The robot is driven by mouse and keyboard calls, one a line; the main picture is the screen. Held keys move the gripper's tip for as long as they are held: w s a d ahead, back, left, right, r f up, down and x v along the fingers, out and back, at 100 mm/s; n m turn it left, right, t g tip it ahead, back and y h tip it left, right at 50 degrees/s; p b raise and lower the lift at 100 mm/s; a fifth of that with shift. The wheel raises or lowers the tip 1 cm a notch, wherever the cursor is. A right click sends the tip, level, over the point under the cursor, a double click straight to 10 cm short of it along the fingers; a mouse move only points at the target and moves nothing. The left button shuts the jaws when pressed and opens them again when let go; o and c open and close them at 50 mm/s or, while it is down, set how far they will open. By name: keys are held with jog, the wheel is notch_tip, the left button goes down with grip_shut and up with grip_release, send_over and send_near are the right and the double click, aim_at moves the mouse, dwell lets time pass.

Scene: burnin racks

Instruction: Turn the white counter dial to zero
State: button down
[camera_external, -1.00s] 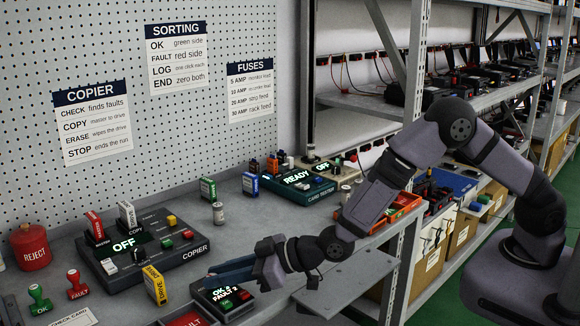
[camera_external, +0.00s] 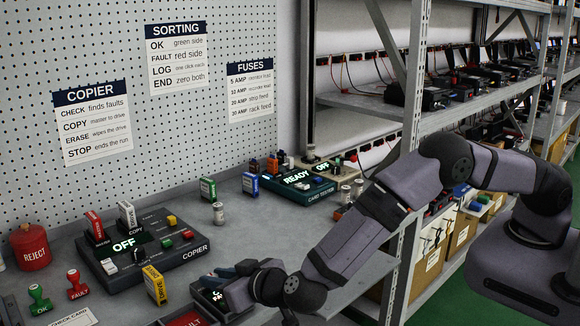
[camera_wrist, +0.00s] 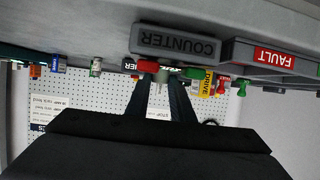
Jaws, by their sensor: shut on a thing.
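The counter (camera_wrist: 176,42) is a dark box, shown upside down at the top of the wrist view, with a red button (camera_wrist: 148,66) and a green button (camera_wrist: 192,73). A small pale piece, the white dial (camera_wrist: 162,77), sits between these buttons. My gripper (camera_wrist: 164,84) has its two dark fingers on either side of the dial and is shut on it. In the external view my gripper (camera_external: 228,280) is low over the counter (camera_external: 205,297) and hides most of its display and the dial, so I cannot read the numbers.
The copier (camera_external: 165,250) stands behind the counter, with the yellow drive (camera_external: 155,285) close on the left. A red fault tray (camera_external: 188,319) is in front. The card tester (camera_external: 300,183) is farther back. Bench right of the copier is mostly clear.

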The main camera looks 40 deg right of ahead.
jog(key=shift+a+m+h+b, duration=0.2)
jog(key=shift+m+h+b, duration=0.7)
jog(key=shift+h, duration=0.1)
jog(key=shift+r+m+h+b, duration=0.15)
jog(key=shift+m+h+b, duration=0.35)
jog(key=shift+h, duration=0.1)
jog(key=c, duration=1.5)
grip_release()
jog(key=shift+c, duration=0.2)
jog(key=b+v, duration=0.1)
jog(key=v, duration=0.4)
jog(key=shift+s+a+b, duration=0.1)
jog(key=shift+s+b, duration=0.15)
jog(key=shift+b, duration=0.1)
jog(key=shift+v, duration=0.85)
jog(key=shift+r, duration=0.1)
